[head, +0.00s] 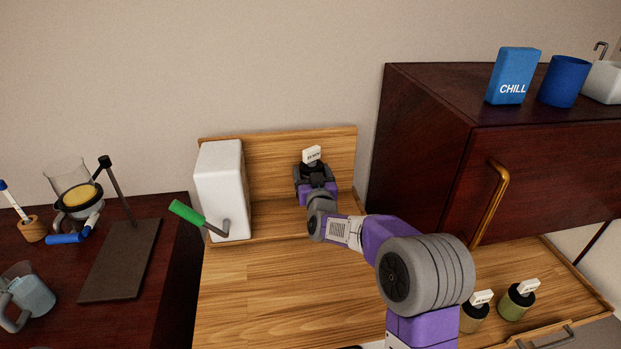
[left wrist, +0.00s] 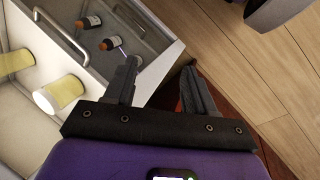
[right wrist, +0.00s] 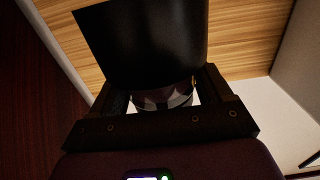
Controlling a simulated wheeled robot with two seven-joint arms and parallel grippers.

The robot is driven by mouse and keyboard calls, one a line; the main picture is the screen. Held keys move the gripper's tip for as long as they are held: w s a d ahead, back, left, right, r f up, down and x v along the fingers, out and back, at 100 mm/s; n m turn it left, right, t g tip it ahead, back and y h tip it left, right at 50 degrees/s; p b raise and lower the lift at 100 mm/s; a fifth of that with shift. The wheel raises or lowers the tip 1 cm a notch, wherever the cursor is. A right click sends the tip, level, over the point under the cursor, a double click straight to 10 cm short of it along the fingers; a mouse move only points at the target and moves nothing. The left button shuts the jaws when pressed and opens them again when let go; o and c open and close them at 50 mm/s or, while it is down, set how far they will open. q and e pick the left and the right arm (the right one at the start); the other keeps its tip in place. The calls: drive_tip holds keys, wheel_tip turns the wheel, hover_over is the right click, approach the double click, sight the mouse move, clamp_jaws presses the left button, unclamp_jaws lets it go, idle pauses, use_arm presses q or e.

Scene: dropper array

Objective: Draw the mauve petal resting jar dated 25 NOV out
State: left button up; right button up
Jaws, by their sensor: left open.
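A jar with a black top and a white tag (head: 312,155) stands at the back of the wooden shelf in the head view. The tag's print is too small to read surely, and the jar body is mostly hidden. My right gripper (head: 315,183) is at this jar, its fingers on either side. In the right wrist view the black top (right wrist: 145,45) fills the space ahead of the right gripper (right wrist: 160,92), with dark glass below it; contact is unclear. My left gripper (left wrist: 160,85) is open and empty above a pale drawer; it is outside the head view.
A white block-shaped appliance (head: 220,190) with a green-handled lever stands left of the jar. A dark cabinet (head: 425,150) rises at the right. Two tagged jars, one olive (head: 475,312) and one green (head: 515,302), stand front right.

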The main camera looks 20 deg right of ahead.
sight(312, 149)
drive_tip(key=shift+r, duration=0.1)
drive_tip(key=c, duration=0.6)
drive_tip(key=shift+r+p, duration=0.45)
drive_tip(key=shift+r, duration=0.25)
drive_tip(key=shift+c, duration=0.2)
drive_tip(key=shift+r+p, duration=2.2)
drive_tip(key=shift+r, duration=0.95)
